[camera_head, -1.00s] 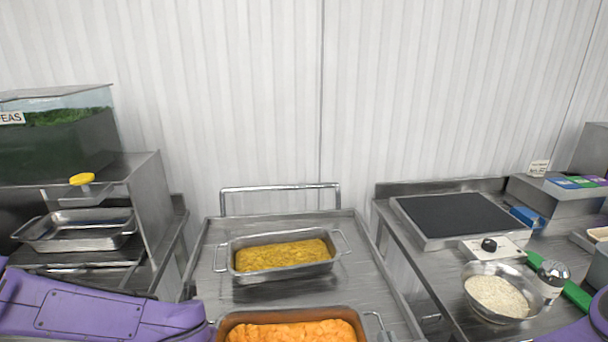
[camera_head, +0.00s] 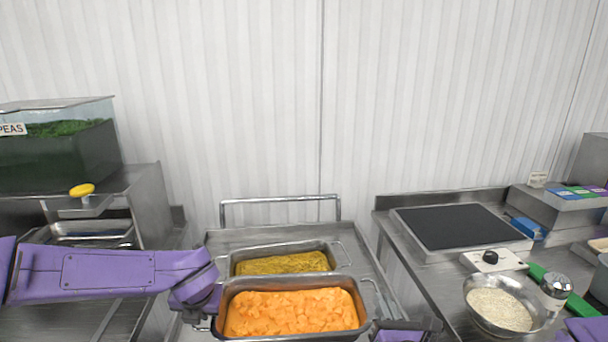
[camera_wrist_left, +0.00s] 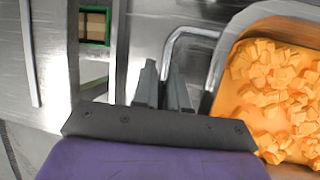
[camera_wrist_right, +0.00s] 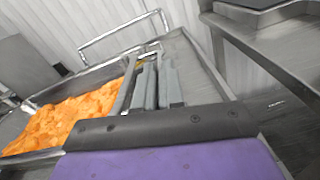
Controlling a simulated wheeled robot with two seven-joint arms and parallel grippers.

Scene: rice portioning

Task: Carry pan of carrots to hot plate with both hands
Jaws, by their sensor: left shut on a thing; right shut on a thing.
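The pan of carrots (camera_head: 290,313), a steel tray filled with orange chunks, is at the bottom middle of the head view. It is held up in front of a second pan with yellow food. My left gripper (camera_wrist_left: 172,72) is shut on the pan's handle at its left end. My right gripper (camera_wrist_right: 157,72) is shut at the pan's other end, where its fingers cover the handle. The right gripper is only partly visible at the lower edge of the head view (camera_head: 402,328). The hot plate (camera_head: 452,227) is a dark flat slab on the right counter, with nothing on it.
The pan of yellow food (camera_head: 282,264) stands on the steel cart (camera_head: 225,236). A control box with a black knob (camera_head: 492,259), a bowl of grain (camera_head: 498,306) and a shaker (camera_head: 555,287) stand in front of the hot plate. A peas container (camera_head: 60,150) is at left.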

